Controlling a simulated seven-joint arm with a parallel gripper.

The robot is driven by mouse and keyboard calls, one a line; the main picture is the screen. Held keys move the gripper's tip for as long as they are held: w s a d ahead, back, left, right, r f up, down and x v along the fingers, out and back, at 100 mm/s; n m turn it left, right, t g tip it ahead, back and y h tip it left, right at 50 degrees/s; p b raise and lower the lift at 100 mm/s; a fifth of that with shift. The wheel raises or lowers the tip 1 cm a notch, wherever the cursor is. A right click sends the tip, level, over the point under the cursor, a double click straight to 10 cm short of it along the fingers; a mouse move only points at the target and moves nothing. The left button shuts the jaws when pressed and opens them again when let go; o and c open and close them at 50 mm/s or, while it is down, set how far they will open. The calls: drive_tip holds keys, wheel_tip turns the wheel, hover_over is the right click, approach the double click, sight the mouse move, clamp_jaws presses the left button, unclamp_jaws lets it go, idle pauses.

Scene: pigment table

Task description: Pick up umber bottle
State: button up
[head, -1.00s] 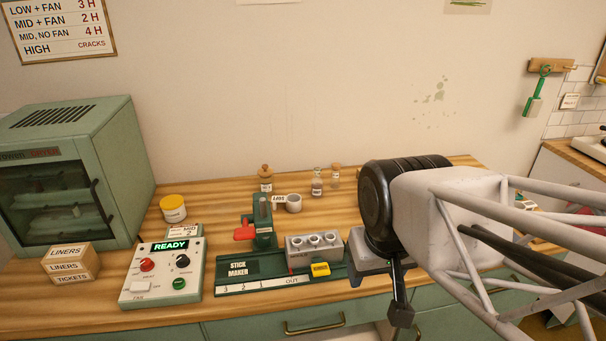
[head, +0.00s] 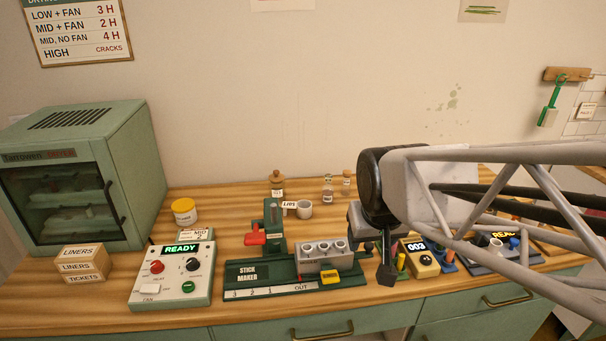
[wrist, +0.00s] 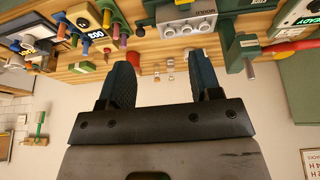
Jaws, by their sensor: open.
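Two small glass bottles stand at the back of the table in the head view, a left one (head: 327,187) with a pale label and a right one (head: 346,183) with a brownish stopper. Their labels are too small to read, so I cannot tell which is umber. My gripper (head: 387,272) hangs in front of them, right of the stick maker, partly hidden by its own wrist. In the wrist view, which is upside down, my gripper (wrist: 161,66) is open and empty. Small bottles (wrist: 170,64) show far off between its fingers.
The stick maker (head: 250,272) with a grey mould block (head: 320,254) lies left of my gripper. A yellow block marked 003 (head: 420,262) stands right of it. The green oven (head: 100,125) is far left.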

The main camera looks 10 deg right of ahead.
drive_tip(key=w+d+f+t, duration=0.1)
drive_tip(key=w+f+t, duration=0.1)
drive_tip(key=w, duration=1.1)
drive_tip(key=w+d+f+t, duration=0.1)
drive_tip(key=w+f+t, duration=0.2)
drive_tip(key=w, duration=0.9)
drive_tip(key=t, duration=0.2)
approach(329, 179)
drive_tip(key=w+f+t, duration=0.1)
drive_tip(key=w+f, duration=0.1)
drive_tip(key=w+f+t, duration=0.1)
drive_tip(key=w+f, duration=0.1)
drive_tip(key=shift+w+d+n+y, duration=0.2)
drive_tip(key=shift+d+n+y, duration=0.05)
drive_tip(key=shift+n+y, duration=0.15)
drive_tip(key=shift+w, duration=0.1)
drive_tip(key=shift+x, duration=1.2)
drive_tip(key=shift+w, duration=0.1)
drive_tip(key=shift+x, duration=2.5)
